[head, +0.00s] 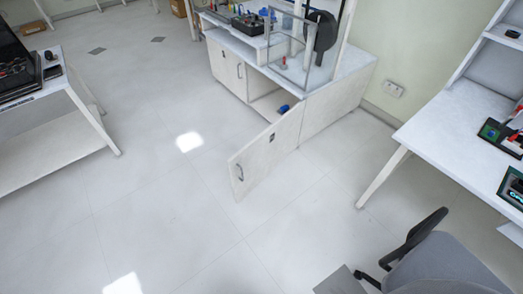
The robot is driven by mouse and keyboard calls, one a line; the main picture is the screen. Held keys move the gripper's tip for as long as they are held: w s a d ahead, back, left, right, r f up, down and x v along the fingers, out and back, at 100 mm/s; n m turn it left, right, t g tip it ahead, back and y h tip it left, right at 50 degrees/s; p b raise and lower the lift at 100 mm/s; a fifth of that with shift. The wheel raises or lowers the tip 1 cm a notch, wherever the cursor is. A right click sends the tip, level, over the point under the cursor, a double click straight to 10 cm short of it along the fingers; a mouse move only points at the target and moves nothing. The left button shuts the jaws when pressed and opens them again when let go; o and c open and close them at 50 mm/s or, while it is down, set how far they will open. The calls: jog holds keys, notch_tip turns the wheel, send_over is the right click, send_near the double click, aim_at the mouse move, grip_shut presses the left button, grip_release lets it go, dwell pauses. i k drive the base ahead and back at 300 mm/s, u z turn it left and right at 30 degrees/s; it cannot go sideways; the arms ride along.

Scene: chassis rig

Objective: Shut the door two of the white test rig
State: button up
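The white test rig (345,88) is a bench with cabinet doors below its top, standing at the upper middle of the head view. One of its doors (262,160) stands wide open and juts out toward the viewer, with a dark handle near its free edge. A small dark label is on that door. Another door (226,70), to the left, looks shut. Inside the open compartment lies a small blue object (284,108). I cannot read which door is two. My gripper does not show in this view.
A grey office chair (440,262) is at the lower right. A white desk (425,130) stands at the right and a white table (45,95) at the left. The pale tiled floor (190,220) before the open door is clear.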

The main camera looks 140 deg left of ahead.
aim_at(247, 168)
jog(key=u, duration=4.35)
jog(key=i, duration=1.6)
jog(key=k, duration=0.4)
jog(key=u, duration=0.8)
jog(key=i, duration=0.4)
jog(key=z, duration=0.15)
